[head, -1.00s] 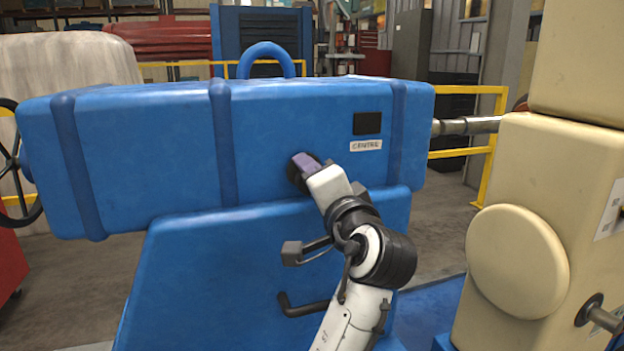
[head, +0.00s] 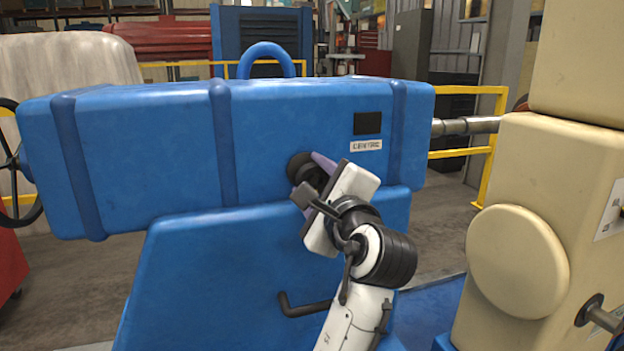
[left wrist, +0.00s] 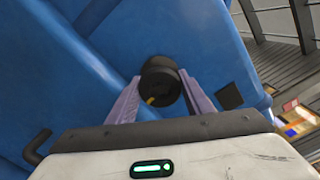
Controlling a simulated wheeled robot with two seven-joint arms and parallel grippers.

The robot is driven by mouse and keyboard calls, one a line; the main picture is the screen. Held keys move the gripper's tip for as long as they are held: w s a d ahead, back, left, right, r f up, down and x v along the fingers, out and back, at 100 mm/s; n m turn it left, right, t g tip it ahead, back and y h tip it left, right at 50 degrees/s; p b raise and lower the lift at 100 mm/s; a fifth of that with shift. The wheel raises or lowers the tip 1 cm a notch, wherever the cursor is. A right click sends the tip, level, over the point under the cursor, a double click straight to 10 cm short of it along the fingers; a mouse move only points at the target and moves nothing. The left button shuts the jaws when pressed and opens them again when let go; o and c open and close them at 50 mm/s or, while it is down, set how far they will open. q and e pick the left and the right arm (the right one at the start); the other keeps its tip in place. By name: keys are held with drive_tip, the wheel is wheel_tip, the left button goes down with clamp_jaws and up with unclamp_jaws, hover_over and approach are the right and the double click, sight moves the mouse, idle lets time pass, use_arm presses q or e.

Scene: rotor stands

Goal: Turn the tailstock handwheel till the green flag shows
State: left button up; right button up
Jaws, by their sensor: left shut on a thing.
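The blue tailstock (head: 165,150) fills the middle of the head view. A round black knob (head: 299,165) sticks out of its front face. It also shows in the left wrist view (left wrist: 160,80), with a small yellow mark on its rim. My left gripper (head: 312,172) is shut on this knob, its purple fingers on either side of it. A spoked black handwheel (head: 12,165) is at the tailstock's left end, cut off by the picture edge. The window (head: 367,123) above the "CENTRE" label (head: 366,145) is black, with no green in it. My right gripper is not in view.
A bent black lever (head: 303,307) sticks out of the tailstock's base below my gripper. A metal spindle (head: 465,126) runs from the tailstock towards the cream housing (head: 565,180) at the right. Yellow railings (head: 488,160) stand behind.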

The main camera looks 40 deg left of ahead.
use_arm(q)
drive_tip(key=m, duration=0.6)
drive_tip(key=shift+f, duration=0.1)
drive_tip(key=m, duration=0.6)
idle(0.5)
drive_tip(key=o, duration=1.1)
drive_tip(key=shift+c, duration=0.2)
drive_tip(key=v, duration=1)
drive_tip(key=shift+d+b, duration=0.2)
drive_tip(key=shift+b, duration=0.25)
drive_tip(key=shift+s, duration=0.15)
